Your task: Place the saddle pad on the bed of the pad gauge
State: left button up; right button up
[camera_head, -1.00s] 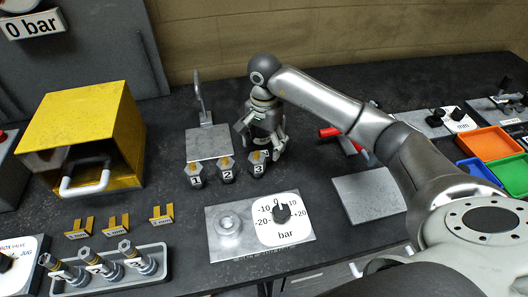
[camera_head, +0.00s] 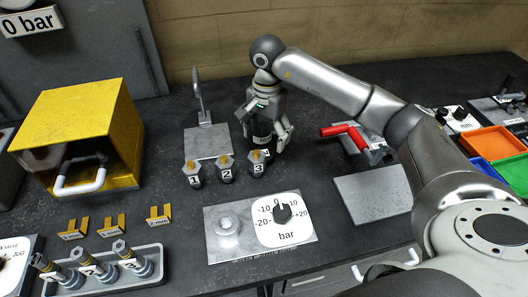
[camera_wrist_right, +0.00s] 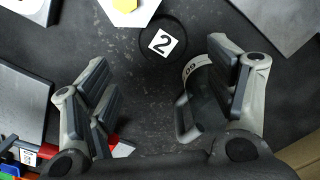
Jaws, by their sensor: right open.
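My right gripper (camera_head: 264,138) is open, pointing down behind the numbered hex-topped pieces. In the right wrist view, its fingers (camera_wrist_right: 164,90) are spread wide with nothing gripped. A dark round piece with a white "2" label (camera_wrist_right: 162,42) lies ahead of the fingertips; it looks like a saddle pad, but I cannot be sure. A dark, handled piece marked "60" (camera_wrist_right: 190,100) shows beside the right finger. A white dial marked "mm" (camera_head: 461,117) stands at the right; I cannot tell whether it belongs to the pad gauge. The gauge bed is not clearly identifiable. My left gripper is not in view.
Hex pieces 1 to 3 (camera_head: 226,171) stand close in front of the gripper. A plate with an upright post (camera_head: 208,143) is to its left, a red-handled device (camera_head: 345,132) to its right. A bar dial plate (camera_head: 235,240) lies in front. A yellow box (camera_head: 122,110) stands left.

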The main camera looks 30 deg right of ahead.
aim_at(264, 149)
jog(key=shift+f, duration=0.7)
jog(key=shift+a+f+p, duration=0.1)
jog(key=shift+f+p, duration=0.25)
jog(key=shift+p, duration=0.05)
jog(key=f, duration=0.1)
jog(key=f+p, duration=0.1)
jog(key=f, duration=0.1)
jog(key=shift+a+f+p, duration=0.3)
jog(key=shift+w+f, duration=0.1)
jog(key=shift+f, duration=0.35)
jog(key=c, duration=1.2)
jog(key=shift+r, duration=0.1)
